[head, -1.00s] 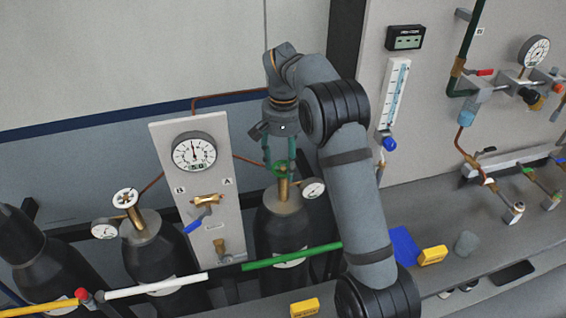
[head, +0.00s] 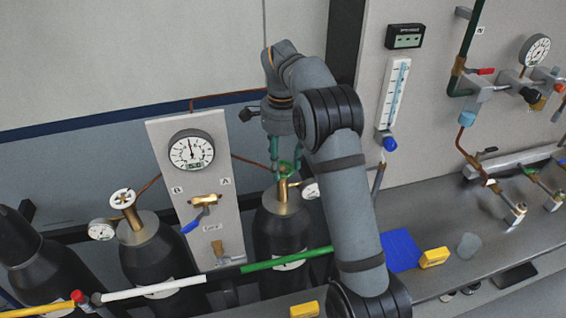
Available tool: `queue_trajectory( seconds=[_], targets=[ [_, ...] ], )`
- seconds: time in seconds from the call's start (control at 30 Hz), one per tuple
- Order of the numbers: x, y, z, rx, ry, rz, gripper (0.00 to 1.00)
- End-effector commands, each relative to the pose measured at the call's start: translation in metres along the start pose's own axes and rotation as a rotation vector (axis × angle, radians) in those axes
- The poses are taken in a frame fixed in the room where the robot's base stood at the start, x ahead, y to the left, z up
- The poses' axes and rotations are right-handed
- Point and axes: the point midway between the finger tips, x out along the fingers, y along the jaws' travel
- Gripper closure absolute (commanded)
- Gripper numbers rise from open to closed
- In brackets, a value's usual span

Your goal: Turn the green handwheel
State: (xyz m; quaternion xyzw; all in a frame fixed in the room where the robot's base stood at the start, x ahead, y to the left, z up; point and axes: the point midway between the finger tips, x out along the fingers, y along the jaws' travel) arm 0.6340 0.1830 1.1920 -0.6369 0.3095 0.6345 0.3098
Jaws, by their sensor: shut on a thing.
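The green handwheel (head: 288,168) sits on the brass valve on top of the dark gas cylinder (head: 281,232) right of the white gauge panel. My gripper (head: 286,164) reaches down from above, with its teal fingers on either side of the handwheel. It is shut on the handwheel. The fingers and my arm hide part of the wheel and the right side of the valve. A small round gauge (head: 311,190) beside the valve is partly covered by my arm.
The gauge panel (head: 164,222) stands close left of the cylinder. A second cylinder (head: 150,255) has a white handwheel (head: 123,199). A green and white rail (head: 288,259) crosses in front. A yellow block (head: 434,257) and blue sheet (head: 403,251) lie on the right bench.

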Motion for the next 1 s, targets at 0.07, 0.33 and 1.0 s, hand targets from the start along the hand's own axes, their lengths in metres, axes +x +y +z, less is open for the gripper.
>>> queue_trajectory(
  seconds=[0.07,0.33,1.0],
  targets=[
    [0.0046,0.0019,0.0069,0.038,-0.015,0.014,0.76],
    [0.0039,0.0009,0.0085,0.117,-0.016,0.014,0.76],
    [0.0023,-0.0002,0.0086,0.131,-0.014,0.01,0.41]
  ],
)
